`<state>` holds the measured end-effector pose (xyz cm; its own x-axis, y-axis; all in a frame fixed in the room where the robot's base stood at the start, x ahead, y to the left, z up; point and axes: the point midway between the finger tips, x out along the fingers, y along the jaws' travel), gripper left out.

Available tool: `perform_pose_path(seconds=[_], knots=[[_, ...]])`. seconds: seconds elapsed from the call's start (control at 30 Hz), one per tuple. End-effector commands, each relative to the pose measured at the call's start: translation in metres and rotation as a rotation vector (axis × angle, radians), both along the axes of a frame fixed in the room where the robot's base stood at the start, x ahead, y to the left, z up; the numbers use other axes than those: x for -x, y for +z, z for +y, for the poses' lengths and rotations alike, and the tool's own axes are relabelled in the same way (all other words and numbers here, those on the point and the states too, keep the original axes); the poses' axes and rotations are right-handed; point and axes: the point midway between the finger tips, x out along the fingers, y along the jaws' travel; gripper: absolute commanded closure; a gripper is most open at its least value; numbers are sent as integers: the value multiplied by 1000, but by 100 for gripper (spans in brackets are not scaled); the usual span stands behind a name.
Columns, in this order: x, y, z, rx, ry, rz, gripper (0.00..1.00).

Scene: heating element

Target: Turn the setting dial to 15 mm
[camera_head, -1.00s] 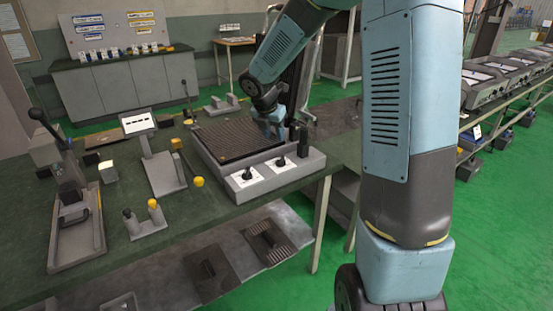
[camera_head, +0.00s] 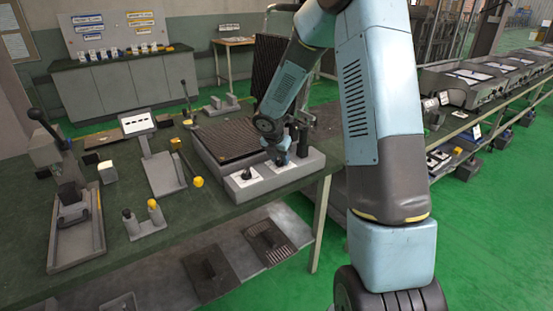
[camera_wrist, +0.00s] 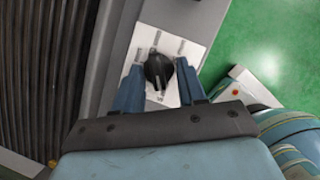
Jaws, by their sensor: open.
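The grey machine (camera_head: 262,187) with a ribbed dark top (camera_head: 228,138) stands on the green bench. Two black dials on white plates sit on its front ledge. The left dial (camera_head: 247,174) is uncovered in the head view; the right dial is mostly hidden by my gripper (camera_head: 281,160). In the wrist view a black dial (camera_wrist: 158,69) on a white plate (camera_wrist: 172,47) lies between the two blue fingers of my gripper (camera_wrist: 158,82). The fingers are open, one each side of the dial, with gaps showing. The plate's markings are too small to read.
A lever press (camera_head: 75,205), a small display stand (camera_head: 160,160), a yellow-knobbed lever (camera_head: 190,165) and a two-post block (camera_head: 145,218) stand left of the machine. Green floor lies beyond the bench's right edge. A conveyor line (camera_head: 480,100) runs at the right.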

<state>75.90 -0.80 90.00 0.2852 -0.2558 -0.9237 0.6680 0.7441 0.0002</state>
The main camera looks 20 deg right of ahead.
Motion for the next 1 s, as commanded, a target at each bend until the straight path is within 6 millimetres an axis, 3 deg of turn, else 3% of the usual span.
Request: perform_pose_path(seconds=[0.33,0.73,0.87,0.9,1.0], knots=[[-1,-2,-1,0,0,0,61],[0,-2,-1,1,-2,1,99],[0,-2,-2,2,-2,2,100],[0,-2,12,2,0,2,100],[0,-3,4,0,-6,1,100]])
